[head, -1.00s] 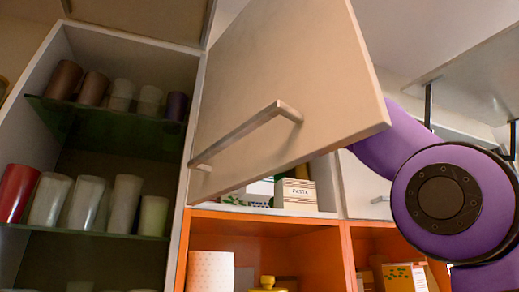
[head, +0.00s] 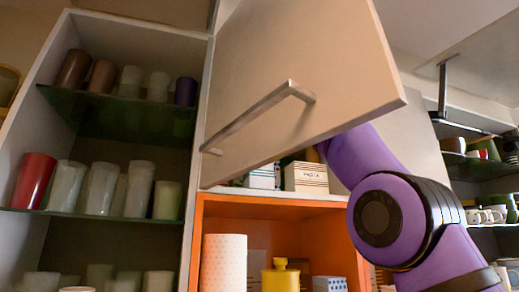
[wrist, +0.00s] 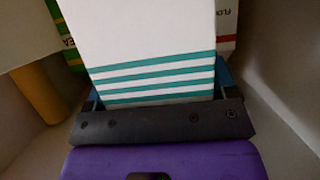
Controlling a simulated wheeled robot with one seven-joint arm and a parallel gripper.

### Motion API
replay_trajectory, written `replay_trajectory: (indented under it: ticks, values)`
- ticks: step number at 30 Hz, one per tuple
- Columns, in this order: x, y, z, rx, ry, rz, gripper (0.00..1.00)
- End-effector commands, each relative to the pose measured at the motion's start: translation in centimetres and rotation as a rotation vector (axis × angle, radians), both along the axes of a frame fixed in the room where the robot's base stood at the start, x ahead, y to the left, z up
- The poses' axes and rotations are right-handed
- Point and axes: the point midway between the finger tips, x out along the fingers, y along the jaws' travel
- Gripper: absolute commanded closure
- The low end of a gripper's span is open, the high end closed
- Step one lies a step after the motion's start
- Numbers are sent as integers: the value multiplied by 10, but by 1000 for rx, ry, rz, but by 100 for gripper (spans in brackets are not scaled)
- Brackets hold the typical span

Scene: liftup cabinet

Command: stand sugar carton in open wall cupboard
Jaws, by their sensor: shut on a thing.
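A white carton with teal stripes (wrist: 145,35), likely the sugar carton, fills the middle of the wrist view; its name is not visible. My gripper (wrist: 158,92) is shut on it, with a finger at each side. The open wall cupboard shows in the head view below its raised lift-up door (head: 300,90), with its floor edge (head: 270,196) just above an orange compartment. In the wrist view the carton is between the cupboard's pale side walls (wrist: 285,95). The raised door hides my gripper in the head view. I cannot tell whether the carton touches the floor.
A pasta box (head: 305,178) stands at the cupboard's front. In the wrist view, a green-marked carton (wrist: 68,40) and a red-marked flour carton (wrist: 226,20) are behind the held one, with a yellow cylinder (wrist: 45,90) at left. Glass shelves with cups (head: 120,215) are at left.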

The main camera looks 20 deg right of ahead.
Motion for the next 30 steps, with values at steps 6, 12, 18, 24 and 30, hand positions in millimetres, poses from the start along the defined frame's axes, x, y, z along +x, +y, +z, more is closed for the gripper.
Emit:
replay_trajectory:
  ticks: [6, 12, 18, 24, 30]
  values:
    - [-1, 0, 1, 0, -2, 0, 59]
    - [-1, 0, 0, 0, -2, 0, 59]
    - [-1, 0, -3, 0, -2, 0, 59]
    - [-1, 0, -6, 0, -2, -1, 59]
    - [0, 0, -9, 0, -2, -1, 59]
